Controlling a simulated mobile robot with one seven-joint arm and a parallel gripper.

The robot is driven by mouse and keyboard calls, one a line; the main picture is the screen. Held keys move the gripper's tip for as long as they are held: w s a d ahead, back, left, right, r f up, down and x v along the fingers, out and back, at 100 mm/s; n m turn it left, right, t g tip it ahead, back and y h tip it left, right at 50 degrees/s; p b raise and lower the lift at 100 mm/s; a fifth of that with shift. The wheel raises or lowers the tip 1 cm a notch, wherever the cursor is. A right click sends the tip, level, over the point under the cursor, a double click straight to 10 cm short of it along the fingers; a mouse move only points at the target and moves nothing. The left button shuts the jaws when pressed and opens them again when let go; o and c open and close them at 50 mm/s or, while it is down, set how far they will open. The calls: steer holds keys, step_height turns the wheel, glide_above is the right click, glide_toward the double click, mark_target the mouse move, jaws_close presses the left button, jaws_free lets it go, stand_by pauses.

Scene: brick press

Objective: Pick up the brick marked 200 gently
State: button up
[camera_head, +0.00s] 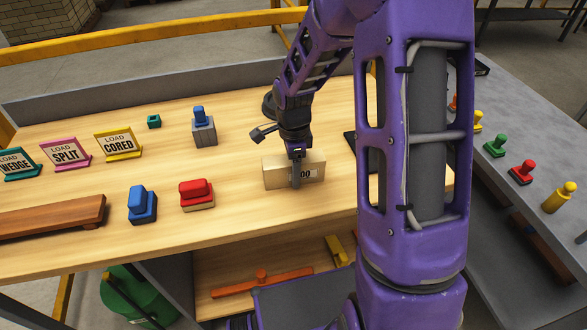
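A pale tan brick (275,174) stands on the wooden table, right of the middle of the tabletop. Its front face shows "00"; one of my fingers covers the part left of these digits. My gripper (296,168) is over the brick and points down. One finger lies across the brick's front face. The other finger is hidden, so I cannot tell whether the fingers press on the brick or stand apart from it. The brick looks upright and seems to rest on the table.
A red block on a tan base (196,195) and a blue block (142,204) stand left of the brick. A grey block with a blue top (204,128) is farther back. Signs reading "LOAD SPLIT" (66,153) and "LOAD CORED" (118,144) stand at left. Bare wood surrounds the brick's left side.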

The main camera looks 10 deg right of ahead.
steer(key=c, duration=0.7)
steer(key=shift+c, duration=0.3)
steer(key=shift+r, duration=0.15)
